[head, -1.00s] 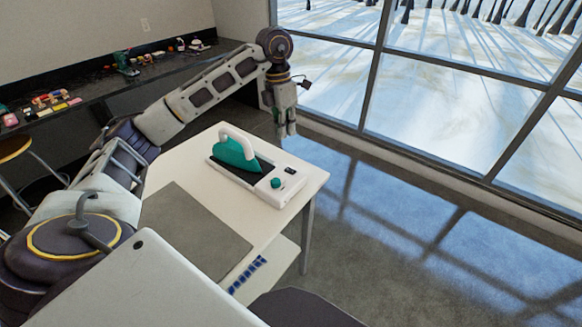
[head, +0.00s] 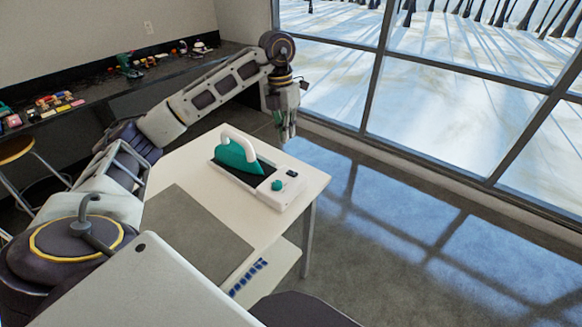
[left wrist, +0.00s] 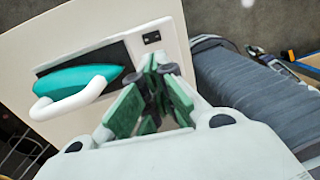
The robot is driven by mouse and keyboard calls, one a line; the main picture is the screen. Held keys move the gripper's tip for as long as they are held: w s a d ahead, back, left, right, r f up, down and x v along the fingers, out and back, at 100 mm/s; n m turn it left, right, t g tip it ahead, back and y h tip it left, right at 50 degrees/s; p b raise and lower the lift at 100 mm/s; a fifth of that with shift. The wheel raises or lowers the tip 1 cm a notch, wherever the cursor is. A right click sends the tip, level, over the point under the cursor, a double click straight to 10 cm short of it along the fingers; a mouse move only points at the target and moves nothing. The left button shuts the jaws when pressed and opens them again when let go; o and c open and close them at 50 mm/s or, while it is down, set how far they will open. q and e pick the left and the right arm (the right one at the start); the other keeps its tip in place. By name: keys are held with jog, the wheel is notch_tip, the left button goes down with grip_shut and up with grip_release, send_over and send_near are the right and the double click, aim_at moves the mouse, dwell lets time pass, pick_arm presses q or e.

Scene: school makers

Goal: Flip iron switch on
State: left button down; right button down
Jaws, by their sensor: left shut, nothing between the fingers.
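A teal iron with a white handle (head: 238,155) rests on a white station (head: 262,199) on the white table. The station has a dark pad, a teal knob (head: 278,185) and a small dark switch (head: 291,173) near its right end. My left gripper (head: 287,136) points down beyond the table's far edge, apart from the station, shut and empty. In the left wrist view the gripper's green fingers (left wrist: 152,95) cover part of the station, and the dark switch (left wrist: 151,37) shows just above them. The knob is hidden there. My right gripper is not in view.
The white table (head: 190,168) carries a grey mat (head: 195,225) at its near side. A dark counter (head: 100,92) with tools and small items runs along the back wall. A stool (head: 15,150) stands at left. Open floor lies right of the table, before the windows.

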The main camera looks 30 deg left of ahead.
pick_arm(q)
jog(key=shift+f, duration=0.1)
send_near(292, 179)
jog(key=f, duration=0.6)
jog(key=shift+d, duration=0.4)
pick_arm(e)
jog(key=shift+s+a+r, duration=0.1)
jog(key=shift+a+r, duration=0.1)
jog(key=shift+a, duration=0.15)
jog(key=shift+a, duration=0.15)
pick_arm(q)
jog(key=shift+f, duration=0.15)
jog(key=shift+d+f, duration=0.15)
jog(key=shift+f, duration=0.1)
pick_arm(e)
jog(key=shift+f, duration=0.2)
pick_arm(q)
jog(key=shift+r, duration=0.1)
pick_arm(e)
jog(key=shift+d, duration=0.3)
